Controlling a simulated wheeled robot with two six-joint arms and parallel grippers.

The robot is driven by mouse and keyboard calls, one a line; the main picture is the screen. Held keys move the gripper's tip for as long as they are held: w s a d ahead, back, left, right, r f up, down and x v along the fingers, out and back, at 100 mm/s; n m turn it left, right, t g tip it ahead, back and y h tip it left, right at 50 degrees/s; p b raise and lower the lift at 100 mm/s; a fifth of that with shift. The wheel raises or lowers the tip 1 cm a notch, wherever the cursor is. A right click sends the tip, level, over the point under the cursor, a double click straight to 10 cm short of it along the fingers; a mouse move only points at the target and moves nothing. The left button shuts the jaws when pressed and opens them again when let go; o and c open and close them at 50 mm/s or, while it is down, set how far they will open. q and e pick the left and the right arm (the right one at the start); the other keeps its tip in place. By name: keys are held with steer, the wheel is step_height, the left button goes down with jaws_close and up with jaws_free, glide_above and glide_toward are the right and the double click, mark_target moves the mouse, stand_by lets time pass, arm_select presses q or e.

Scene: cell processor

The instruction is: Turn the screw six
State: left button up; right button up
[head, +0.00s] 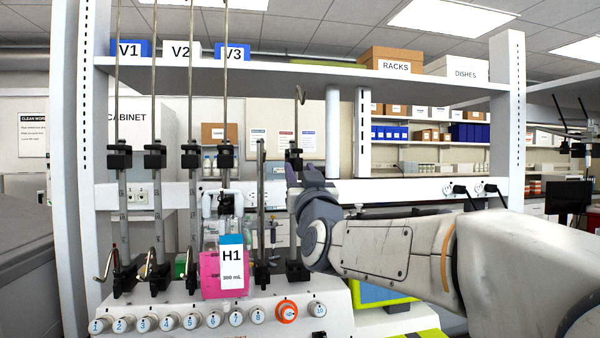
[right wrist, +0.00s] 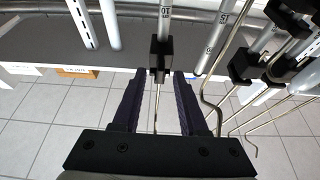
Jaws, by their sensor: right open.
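A row of numbered knobs runs along the white front panel; the knob marked 6 (head: 214,319) sits between 5 and 7, and nothing touches it. My right gripper (head: 300,178) is up at the rightmost rod, well above the panel, by a black clamp block (head: 294,160). In the right wrist view my right gripper (right wrist: 159,76) is open, its dark fingers apart. The black clamp block (right wrist: 160,60) shows at the gap between the fingertips; I cannot tell whether they touch it. My left gripper is not in view.
Several upright rods with black clamps stand left of the gripper, close together. A bag labelled H1 (head: 231,257) with pink liquid hangs among them. The knob marked 9 (head: 287,311) has an orange ring. A shelf (head: 280,78) with boxes crosses above.

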steer(key=b+v, duration=0.3)
steer(key=v, duration=0.6)
steer(key=shift+s, duration=0.2)
steer(key=shift+f, duration=0.15)
steer(key=s+a+f+n+g+y+p, duration=0.1)
steer(key=s+a+f+n+g, duration=0.2)
steer(key=f, duration=0.5)
steer(key=s+a+f+g+y, duration=0.1)
steer(key=s+a+f+g, duration=0.15)
steer(key=f+g, duration=0.4)
steer(key=s+a+f+n+g+y+p, duration=0.1)
steer(key=s+a+f+n+g, duration=0.15)
steer(key=f, duration=0.65)
steer(key=s+d+f+g+h+p, duration=0.1)
steer(key=s+d+f+g+h, duration=0.2)
steer(key=s+d+f+g, duration=0.2)
steer(key=s+d+f+g+h+p, duration=0.1)
steer(key=s+d+f+g+h, duration=0.2)
steer(key=s+f, duration=0.8)
steer(key=s+d+g, duration=0.2)
steer(key=s+d, duration=0.1)
steer(key=s, duration=0.2)
steer(key=shift+f, duration=0.15)
